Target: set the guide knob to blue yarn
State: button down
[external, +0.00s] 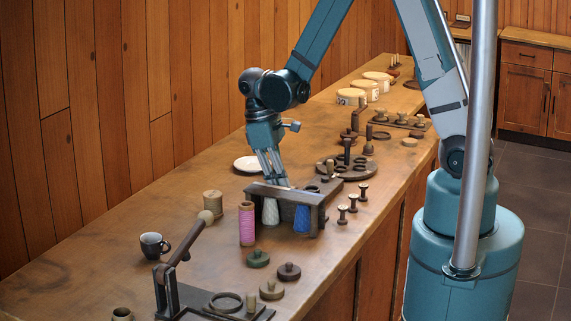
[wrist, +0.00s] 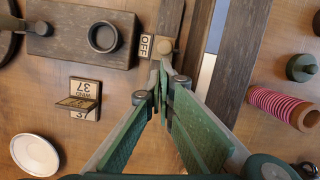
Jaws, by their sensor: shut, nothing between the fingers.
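A dark wooden yarn frame (external: 283,193) stands on the counter, with a white yarn cone (external: 270,212) and a blue yarn cone (external: 301,219) under its top. In the wrist view, white and blue strips show beside the frame's dark bar (wrist: 172,14). My gripper (external: 286,182) is shut and empty, pointing down at the frame top. Its fingertips (wrist: 163,68) hide part of the bar. I cannot tell whether they touch the knob.
A pink spool (external: 247,226) and a tan spool (external: 213,203) stand left of the frame. A white saucer (external: 248,164) lies behind. Small dark spools (external: 352,203) line the right edge. A lever press (external: 168,283) and cup (external: 153,245) are in front.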

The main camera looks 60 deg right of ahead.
jog(key=shift+s+f, duration=0.1)
jog(key=shift+f, duration=0.15)
jog(key=shift+s, duration=0.1)
jog(key=shift+s+b, duration=0.5)
jog(key=shift+s, duration=1.45)
jog(key=shift+r, duration=0.15)
jog(key=p+v, duration=0.5)
jog(key=v, duration=0.4)
jog(key=shift+w+r, duration=0.2)
jog(key=shift+r, duration=0.15)
jog(key=shift+a+r, duration=0.1)
